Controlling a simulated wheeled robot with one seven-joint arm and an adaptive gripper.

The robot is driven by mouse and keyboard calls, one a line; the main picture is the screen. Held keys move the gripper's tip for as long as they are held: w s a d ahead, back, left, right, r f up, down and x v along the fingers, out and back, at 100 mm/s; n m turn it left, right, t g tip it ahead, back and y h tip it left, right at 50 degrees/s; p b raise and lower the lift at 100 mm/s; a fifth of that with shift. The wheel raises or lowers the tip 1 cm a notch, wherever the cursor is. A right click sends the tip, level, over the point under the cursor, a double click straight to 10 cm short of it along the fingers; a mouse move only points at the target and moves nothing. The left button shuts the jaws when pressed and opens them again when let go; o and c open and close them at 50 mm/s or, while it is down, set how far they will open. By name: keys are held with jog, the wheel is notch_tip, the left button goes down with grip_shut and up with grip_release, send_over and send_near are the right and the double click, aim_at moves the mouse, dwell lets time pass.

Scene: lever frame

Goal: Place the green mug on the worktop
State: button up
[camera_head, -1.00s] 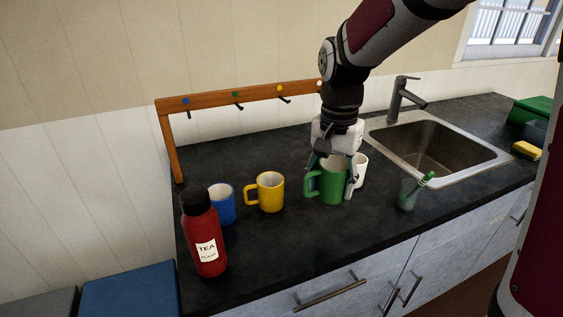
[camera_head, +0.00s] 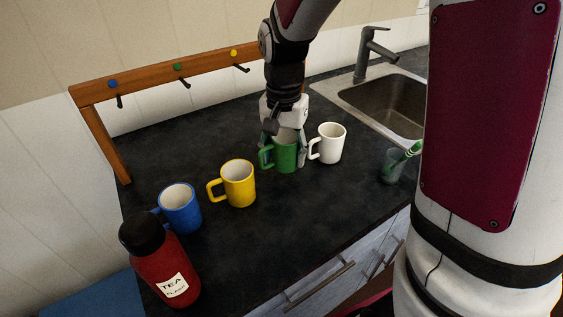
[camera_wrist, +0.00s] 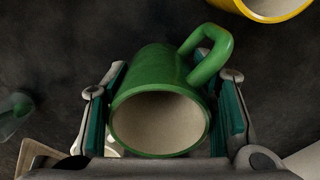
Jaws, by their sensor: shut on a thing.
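The green mug (camera_head: 286,156) is upright between the yellow mug and the white mug, at the worktop (camera_head: 290,215). I cannot tell for sure whether its base touches the surface. My gripper (camera_head: 285,140) comes down from above and is shut on the green mug, with a finger on each side. In the wrist view the green mug (camera_wrist: 150,90) sits between the two finger pads (camera_wrist: 166,112). Its open rim faces the camera, the inside is empty, and its handle points to the upper right.
The yellow mug (camera_head: 239,184), blue mug (camera_head: 181,209) and red tea flask (camera_head: 165,265) stand to the left. The white mug (camera_head: 329,144) is close on the right, then a glass with a green brush (camera_head: 395,165) and the sink (camera_head: 385,105). A wooden hook rail (camera_head: 150,80) stands behind.

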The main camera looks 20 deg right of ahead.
aim_at(284, 165)
jog(key=shift+f, duration=1.75)
jog(key=shift+f, duration=0.2)
jog(key=o, duration=1.3)
jog(key=shift+o, duration=0.2)
jog(key=shift+r, duration=0.1)
notch_tip(284, 165, up, 12)
jog(key=s+r+n+t, duration=0.1)
jog(key=s+n, duration=0.3)
jog(key=s, duration=0.7)
jog(key=s+r+n+t, duration=0.2)
jog(key=s+r+n, duration=0.1)
jog(key=s, duration=0.9)
jog(key=shift+d+n+p, duration=0.15)
jog(key=shift+n+p, duration=0.25)
jog(key=shift+n, duration=0.2)
